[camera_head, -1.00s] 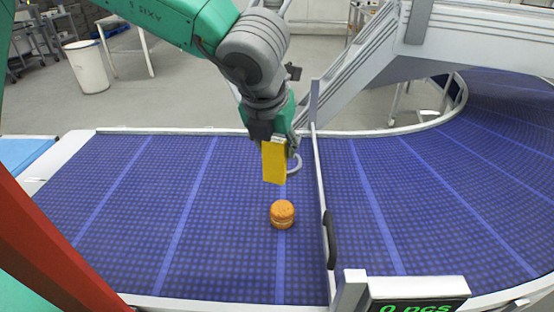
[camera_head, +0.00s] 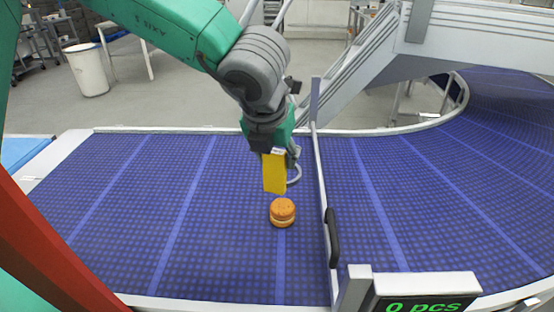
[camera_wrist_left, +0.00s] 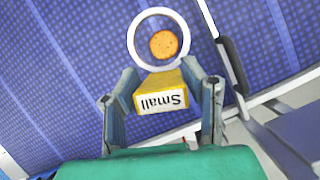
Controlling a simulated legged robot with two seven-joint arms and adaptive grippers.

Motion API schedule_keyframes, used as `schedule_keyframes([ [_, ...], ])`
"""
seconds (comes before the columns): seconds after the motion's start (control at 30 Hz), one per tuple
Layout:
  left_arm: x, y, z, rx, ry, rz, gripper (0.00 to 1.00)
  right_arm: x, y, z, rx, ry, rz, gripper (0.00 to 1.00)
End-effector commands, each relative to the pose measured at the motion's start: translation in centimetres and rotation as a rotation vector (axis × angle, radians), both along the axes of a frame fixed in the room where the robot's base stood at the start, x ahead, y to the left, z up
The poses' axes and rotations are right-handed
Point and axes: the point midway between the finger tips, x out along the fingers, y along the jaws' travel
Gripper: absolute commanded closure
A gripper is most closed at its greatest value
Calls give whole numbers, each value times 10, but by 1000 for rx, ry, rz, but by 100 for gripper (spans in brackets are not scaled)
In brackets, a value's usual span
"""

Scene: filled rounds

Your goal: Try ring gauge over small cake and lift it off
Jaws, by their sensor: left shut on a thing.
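The small cake (camera_head: 282,213) is round and orange-brown and sits on the blue belt, left of the divider rail. My left gripper (camera_head: 272,150) is shut on the yellow handle (camera_head: 274,173) of the ring gauge, above and just behind the cake. The handle reads "Small" in the left wrist view (camera_wrist_left: 161,101). The gauge's pale ring (camera_head: 297,175) is partly hidden by the handle in the head view. In the left wrist view the whole ring (camera_wrist_left: 131,40) frames the cake (camera_wrist_left: 164,44), with a gap around it. The ring appears above the cake. My right gripper is not in view.
A metal divider rail (camera_head: 321,190) with a black handle (camera_head: 332,236) stands close to the right of the cake. A counter display (camera_head: 425,305) reading "0 pcs" is at the front right. The belt (camera_head: 130,220) to the left is clear.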

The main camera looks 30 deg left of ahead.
Motion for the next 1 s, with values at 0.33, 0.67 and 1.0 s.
schedule_keyframes([
  [0.33,0,0,-19,1,0,-1,97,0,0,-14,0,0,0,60],
  [0.67,0,0,-36,0,0,0,97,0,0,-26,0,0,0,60],
  [1.0,0,0,-41,0,0,0,97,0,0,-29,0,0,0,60],
])
